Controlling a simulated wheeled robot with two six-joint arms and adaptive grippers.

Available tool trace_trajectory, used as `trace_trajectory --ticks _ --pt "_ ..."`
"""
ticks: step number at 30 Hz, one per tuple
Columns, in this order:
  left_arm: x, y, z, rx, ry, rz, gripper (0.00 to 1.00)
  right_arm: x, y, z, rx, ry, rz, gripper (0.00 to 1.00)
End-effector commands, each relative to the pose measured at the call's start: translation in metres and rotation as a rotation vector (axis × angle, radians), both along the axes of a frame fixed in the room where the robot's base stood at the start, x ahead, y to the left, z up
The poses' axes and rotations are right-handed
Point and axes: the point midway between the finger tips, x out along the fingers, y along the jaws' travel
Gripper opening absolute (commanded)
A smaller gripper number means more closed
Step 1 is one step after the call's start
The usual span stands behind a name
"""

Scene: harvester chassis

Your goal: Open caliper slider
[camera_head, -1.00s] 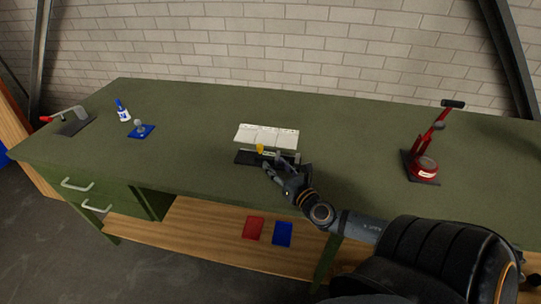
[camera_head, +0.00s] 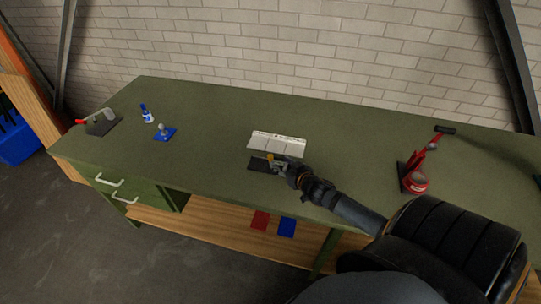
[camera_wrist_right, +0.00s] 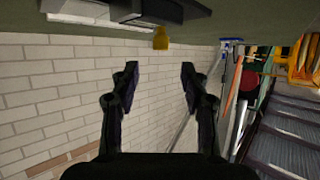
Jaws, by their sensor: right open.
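A dark, flat case or pad (camera_head: 260,165) lies on the bench at the centre, with a white segmented panel (camera_head: 278,144) behind it. A small yellow piece (camera_head: 270,157) shows at the dark pad; it also shows at the top of the right wrist view (camera_wrist_right: 161,39), beside a grey and black bar-like object (camera_wrist_right: 130,12). I cannot make out the caliper slider clearly. My right gripper (camera_head: 281,166) is at the pad's right side, close to the yellow piece. In the right wrist view its fingers (camera_wrist_right: 159,75) are spread, with nothing between them. My left gripper is not in view.
The green bench (camera_head: 210,130) has wide bare areas either side. A red clamp-like tool (camera_head: 415,178) stands at right. A brick wall stands behind.

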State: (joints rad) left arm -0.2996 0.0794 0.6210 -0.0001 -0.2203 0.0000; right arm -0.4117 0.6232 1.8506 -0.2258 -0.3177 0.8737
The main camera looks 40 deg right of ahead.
Motion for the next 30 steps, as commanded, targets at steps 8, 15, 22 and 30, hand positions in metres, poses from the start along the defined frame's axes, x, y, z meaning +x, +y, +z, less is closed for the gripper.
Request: trace_trajectory --ticks 8,15,22,30 --pt "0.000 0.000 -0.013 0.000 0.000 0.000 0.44 0.052 -0.003 -0.021 0.005 -0.005 -0.002 0.45" --pt "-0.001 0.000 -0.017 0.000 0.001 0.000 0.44 0.079 -0.005 -0.033 0.001 -0.002 0.002 0.45" --pt "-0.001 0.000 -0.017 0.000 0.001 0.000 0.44 0.083 -0.006 -0.034 -0.002 -0.001 0.003 0.45" --pt "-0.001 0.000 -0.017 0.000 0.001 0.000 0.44 0.082 -0.006 -0.034 -0.003 -0.001 0.003 0.20"
